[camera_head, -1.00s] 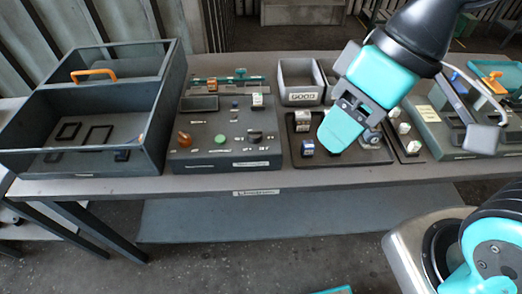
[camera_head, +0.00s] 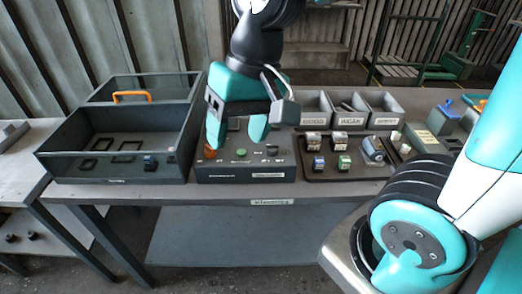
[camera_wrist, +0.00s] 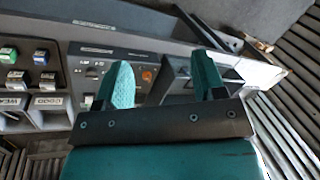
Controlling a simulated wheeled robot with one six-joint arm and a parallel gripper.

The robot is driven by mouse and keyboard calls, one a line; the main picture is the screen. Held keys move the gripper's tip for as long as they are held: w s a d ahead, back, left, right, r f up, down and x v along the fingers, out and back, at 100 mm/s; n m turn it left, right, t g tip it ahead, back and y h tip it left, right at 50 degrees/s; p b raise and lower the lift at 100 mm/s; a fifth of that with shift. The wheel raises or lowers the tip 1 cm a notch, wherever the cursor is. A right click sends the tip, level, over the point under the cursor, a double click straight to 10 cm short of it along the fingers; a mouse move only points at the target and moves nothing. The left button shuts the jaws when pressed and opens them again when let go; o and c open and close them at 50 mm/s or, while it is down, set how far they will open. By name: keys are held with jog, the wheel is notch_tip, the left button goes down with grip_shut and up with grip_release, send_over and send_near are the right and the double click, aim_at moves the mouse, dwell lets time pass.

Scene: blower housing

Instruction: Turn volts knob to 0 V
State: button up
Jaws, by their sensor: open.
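The grey control panel (camera_head: 245,174) stands on the bench, in the middle left of the head view. It bears an orange knob (camera_head: 210,153), a green button (camera_head: 241,152) and a black control (camera_head: 272,148). Their labels are too small to read, so I cannot tell which is the volts knob. My gripper (camera_head: 237,132) is open and empty above the panel, its teal fingers hiding the panel's back part. In the wrist view, the fingers of my gripper (camera_wrist: 162,65) are spread, and the orange knob (camera_wrist: 147,76) shows between them, beyond the tips.
A dark open bin (camera_head: 75,165) with an orange handle (camera_head: 132,95) stands left of the panel. To the right lie a black tray (camera_head: 330,176) with several small blocks and grey bins (camera_head: 347,120) behind it. The bench's front edge (camera_head: 300,190) is clear.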

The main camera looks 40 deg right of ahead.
jog(key=w+d+f+m+h+b, duration=0.1)
jog(key=w+d+f+m+h, duration=0.15)
jog(key=w+d+m, duration=1)
jog(key=m+b, duration=0.1)
jog(key=m, duration=1.1)
send_over(274, 146)
notch_tip(274, 146, down, 4)
jog(key=r, duration=0.1)
jog(key=shift+g+h, duration=0.3)
jog(key=shift+h, duration=0.05)
notch_tip(274, 146, down, 18)
jog(key=shift+w+d+r+p, duration=0.15)
jog(key=shift+r+p, duration=0.1)
jog(key=shift+p, duration=0.7)
jog(key=c, duration=0.9)
